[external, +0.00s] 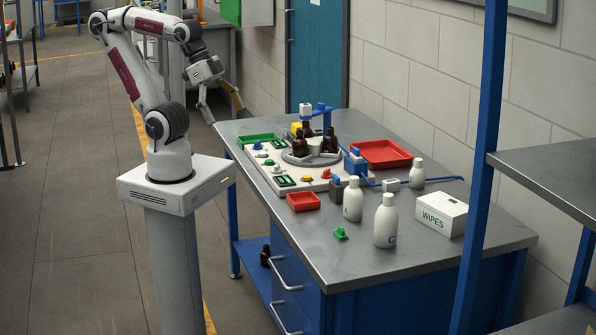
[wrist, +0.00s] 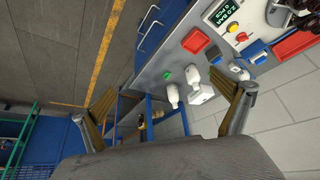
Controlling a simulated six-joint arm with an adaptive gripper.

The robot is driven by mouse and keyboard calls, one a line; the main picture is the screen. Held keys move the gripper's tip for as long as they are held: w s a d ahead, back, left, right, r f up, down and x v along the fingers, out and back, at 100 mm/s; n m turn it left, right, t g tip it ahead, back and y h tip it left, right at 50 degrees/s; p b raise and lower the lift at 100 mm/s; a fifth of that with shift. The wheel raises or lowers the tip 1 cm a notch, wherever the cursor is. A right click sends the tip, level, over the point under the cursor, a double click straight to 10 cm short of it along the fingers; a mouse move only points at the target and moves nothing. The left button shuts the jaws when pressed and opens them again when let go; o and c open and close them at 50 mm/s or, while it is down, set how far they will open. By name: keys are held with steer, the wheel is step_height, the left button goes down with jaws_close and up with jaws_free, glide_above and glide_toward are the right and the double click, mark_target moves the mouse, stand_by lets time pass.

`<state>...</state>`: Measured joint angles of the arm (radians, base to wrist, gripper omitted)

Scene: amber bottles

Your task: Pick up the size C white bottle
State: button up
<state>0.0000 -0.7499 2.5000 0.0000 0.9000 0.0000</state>
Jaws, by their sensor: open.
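The size C white bottle (external: 386,224), with a dark C on its front, stands upright near the front right of the steel table. Another white bottle (external: 352,202) stands just behind it to the left, and a third (external: 416,174) stands farther back. In the wrist view, the white bottle nearer the table edge (wrist: 172,97) appears to be the size C one; its letter is unreadable there. My gripper (external: 226,114) is open and empty, raised beyond the table's far left end, well away from the bottles. Its spread fingers (wrist: 165,80) also show in the wrist view.
A WIPES box (external: 440,214) stands right of the C bottle. A green piece (external: 340,233) lies to its left. A small red tray (external: 303,201), a large red tray (external: 380,154) and a station with amber bottles (external: 330,141) are farther back. A blue shelf post (external: 482,170) rises at the right.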

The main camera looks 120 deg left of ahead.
stand_by(0.3)
steer(key=c, duration=1.8)
steer(key=shift+o, duration=0.2)
steer(key=shift+w, duration=0.1)
steer(key=w+a+f+t, duration=0.1)
steer(key=w+t, duration=0.2)
steer(key=w, duration=1.2)
steer(key=w+f+t, duration=0.2)
steer(key=w+t, duration=0.1)
steer(key=w, duration=1.1)
steer(key=w+a+f+t, duration=0.1)
steer(key=w+f+t, duration=0.5)
steer(key=w+f, duration=0.6)
steer(key=shift+f, duration=0.95)
steer(key=shift+w+a, duration=0.1)
steer(key=shift+w, duration=0.1)
